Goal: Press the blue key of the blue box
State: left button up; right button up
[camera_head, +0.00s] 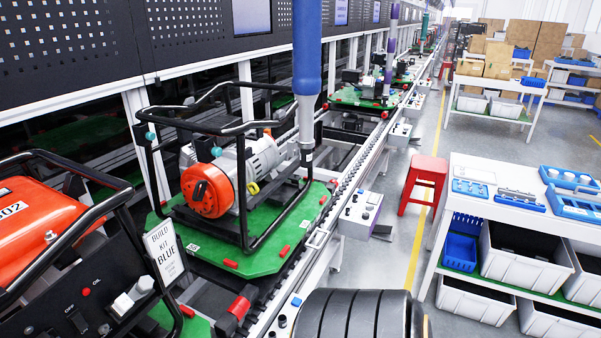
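A small blue key (296,301) shows on the conveyor's near right edge, at the bottom centre, with dark round knobs (282,321) beside it. The box under it is partly cut off by the frame, and I cannot tell its colour. Farther along the rail, a pale control box (359,212) carries several small buttons. A blue open bin (460,252) sits on the right workbench's lower shelf; no key shows on it. A white sign reading "BUILD KIT BLUE" (166,251) stands by the near machine.
A generator in a black frame (207,188) sits on a green pallet (266,259). A blue column (307,48) hangs in front of it. A red stool (424,181) and the workbench (447,181) stand right of the conveyor. Open floor (398,250) lies between.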

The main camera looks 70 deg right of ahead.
aim_at(295, 302)
jog(key=z, duration=2.2)
